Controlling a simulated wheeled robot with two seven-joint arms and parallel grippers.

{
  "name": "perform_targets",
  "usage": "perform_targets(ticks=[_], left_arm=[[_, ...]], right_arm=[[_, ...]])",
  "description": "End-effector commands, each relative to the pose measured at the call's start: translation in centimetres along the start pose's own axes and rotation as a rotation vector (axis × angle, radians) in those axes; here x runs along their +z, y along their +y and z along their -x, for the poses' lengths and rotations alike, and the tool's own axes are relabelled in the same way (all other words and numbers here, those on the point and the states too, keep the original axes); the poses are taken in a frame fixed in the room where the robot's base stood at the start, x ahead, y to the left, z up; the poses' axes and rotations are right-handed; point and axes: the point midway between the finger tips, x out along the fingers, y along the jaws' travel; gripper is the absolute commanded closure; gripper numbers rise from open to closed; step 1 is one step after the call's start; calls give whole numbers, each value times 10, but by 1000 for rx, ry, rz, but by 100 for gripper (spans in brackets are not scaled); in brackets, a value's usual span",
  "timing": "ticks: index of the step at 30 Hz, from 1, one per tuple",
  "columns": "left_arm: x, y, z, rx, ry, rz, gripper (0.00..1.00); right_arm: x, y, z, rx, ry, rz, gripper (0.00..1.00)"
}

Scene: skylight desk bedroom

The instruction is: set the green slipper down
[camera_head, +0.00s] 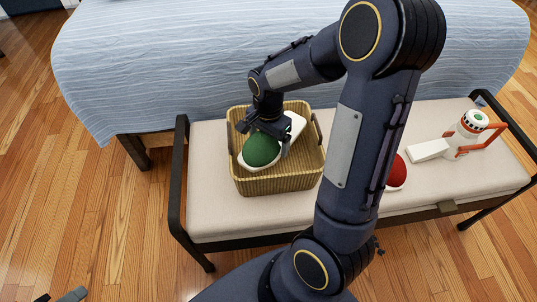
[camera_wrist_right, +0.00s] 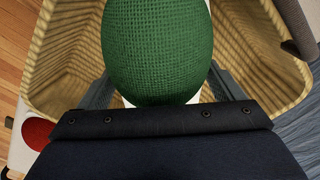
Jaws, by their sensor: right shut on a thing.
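The green slipper (camera_head: 262,149), with a white sole, is within the rim of the wicker basket (camera_head: 275,184). My right gripper (camera_head: 267,130) is shut on it from above. In the right wrist view the green upper (camera_wrist_right: 158,45) sits between the two grey fingers, with basket walls on both sides. I cannot tell whether the sole touches the basket floor. A red slipper (camera_head: 396,174) lies on the bench, partly hidden by my right arm. Only what may be tips of my left gripper (camera_head: 60,296) show at the bottom left edge.
The basket stands on a cream bench (camera_head: 212,205) with a dark frame. A white and orange object with a green top (camera_head: 468,133) is at the bench's right end. A bed with a blue striped cover (camera_head: 170,60) is behind. The wooden floor at left is clear.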

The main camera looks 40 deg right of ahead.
Motion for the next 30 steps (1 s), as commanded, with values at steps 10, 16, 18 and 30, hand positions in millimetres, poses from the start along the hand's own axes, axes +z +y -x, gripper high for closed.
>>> perform_targets(ticks=[10,16,18,30], left_arm=[[8,-7,-16,0,0,0,64],[9,-8,-18,0,0,0,64],[9,-8,-18,0,0,0,64],[10,-9,-20,0,0,0,64]], right_arm=[[0,0,-42,2,-1,-1,38],[0,-1,-55,-2,1,0,38],[0,-1,-54,-2,1,0,38],[0,-1,-57,-1,0,0,0]])
